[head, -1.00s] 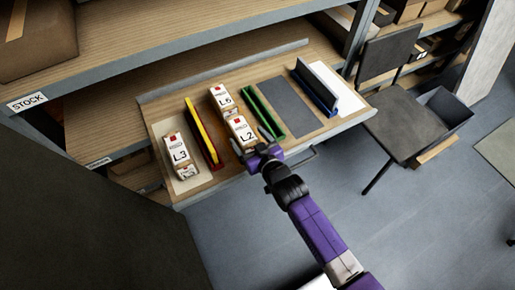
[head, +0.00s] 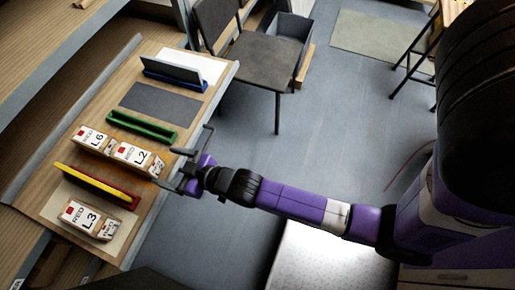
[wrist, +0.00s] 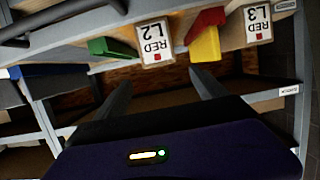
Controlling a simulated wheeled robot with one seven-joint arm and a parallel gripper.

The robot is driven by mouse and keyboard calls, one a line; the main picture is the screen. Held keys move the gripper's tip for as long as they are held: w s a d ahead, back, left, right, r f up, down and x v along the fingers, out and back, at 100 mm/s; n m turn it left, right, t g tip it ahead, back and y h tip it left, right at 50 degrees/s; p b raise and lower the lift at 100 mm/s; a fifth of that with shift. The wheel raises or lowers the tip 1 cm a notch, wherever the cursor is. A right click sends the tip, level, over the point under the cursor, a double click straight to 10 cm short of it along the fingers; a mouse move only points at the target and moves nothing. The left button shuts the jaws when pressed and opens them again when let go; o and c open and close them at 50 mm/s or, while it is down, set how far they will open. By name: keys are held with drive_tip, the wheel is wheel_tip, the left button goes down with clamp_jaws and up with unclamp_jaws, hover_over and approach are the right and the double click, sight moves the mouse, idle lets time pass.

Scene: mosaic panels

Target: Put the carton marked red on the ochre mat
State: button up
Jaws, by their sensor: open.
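Three pale cartons with red squares and the word RED stand on the wooden shelf board: L6 (head: 90,139), L2 (head: 133,155) and L3 (head: 82,216). L3 is on a pale tan mat (head: 119,243); I cannot tell whether this is the ochre one. L6 and L2 stand in line between the green and the yellow-red dividers. My gripper (head: 168,168) is open and empty at the board's front edge, close to L2. In the wrist view, L2 (wrist: 154,43) shows upside down beyond and between my fingers (wrist: 160,85), with L3 (wrist: 257,23) to the right.
A green divider (head: 142,127) and a yellow-red divider (head: 97,186) flank L6 and L2. A slate mat (head: 160,103), a blue-based divider (head: 174,74) and a white mat (head: 198,64) lie farther along. A handle (head: 208,141) juts from the front edge. A chair (head: 262,58) stands beyond.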

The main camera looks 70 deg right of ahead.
drive_tip(key=f+v, duration=0.1)
drive_tip(key=v, duration=1.8)
drive_tip(key=s+r, duration=1.1)
drive_tip(key=shift+r, duration=0.2)
drive_tip(key=shift+s, duration=0.1)
